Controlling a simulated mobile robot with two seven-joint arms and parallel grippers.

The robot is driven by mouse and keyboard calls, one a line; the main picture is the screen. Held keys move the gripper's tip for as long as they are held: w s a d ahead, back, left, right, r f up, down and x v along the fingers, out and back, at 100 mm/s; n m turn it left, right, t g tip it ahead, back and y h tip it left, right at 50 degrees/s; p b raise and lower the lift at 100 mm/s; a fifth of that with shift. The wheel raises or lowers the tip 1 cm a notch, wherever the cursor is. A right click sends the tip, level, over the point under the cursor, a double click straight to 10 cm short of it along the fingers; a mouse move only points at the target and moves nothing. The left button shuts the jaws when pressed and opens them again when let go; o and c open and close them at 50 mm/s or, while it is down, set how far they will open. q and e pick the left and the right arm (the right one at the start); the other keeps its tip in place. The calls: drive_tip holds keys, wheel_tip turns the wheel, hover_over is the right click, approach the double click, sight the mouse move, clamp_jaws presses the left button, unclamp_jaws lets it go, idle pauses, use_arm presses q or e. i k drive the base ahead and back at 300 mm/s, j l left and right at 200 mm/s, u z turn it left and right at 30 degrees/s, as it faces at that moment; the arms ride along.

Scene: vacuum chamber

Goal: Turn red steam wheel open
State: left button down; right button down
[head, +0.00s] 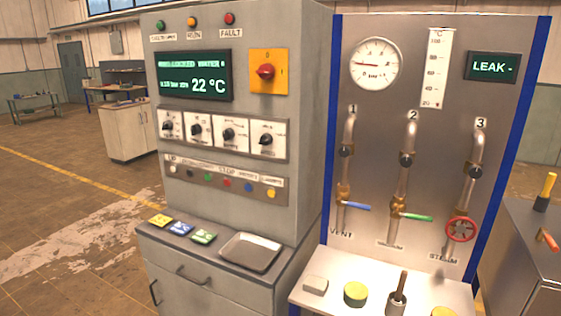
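The red steam wheel (460,229) is a small spoked handwheel at the bottom of pipe 3, above the "STEAM" label on the right panel. Nothing touches it. Whether its valve is open or closed cannot be told from its look. Pipe 3 (476,150) runs down the panel to it. Neither of my grippers is in view.
Beside the wheel are a green lever (416,216) on pipe 2 and a blue lever (356,206) on pipe 1. The shelf (330,300) below holds a pale block, yellow-green round items and a dark-handled tool. A metal cabinet (525,250) stands at right.

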sight(460, 227)
drive_tip(key=z, duration=1.3)
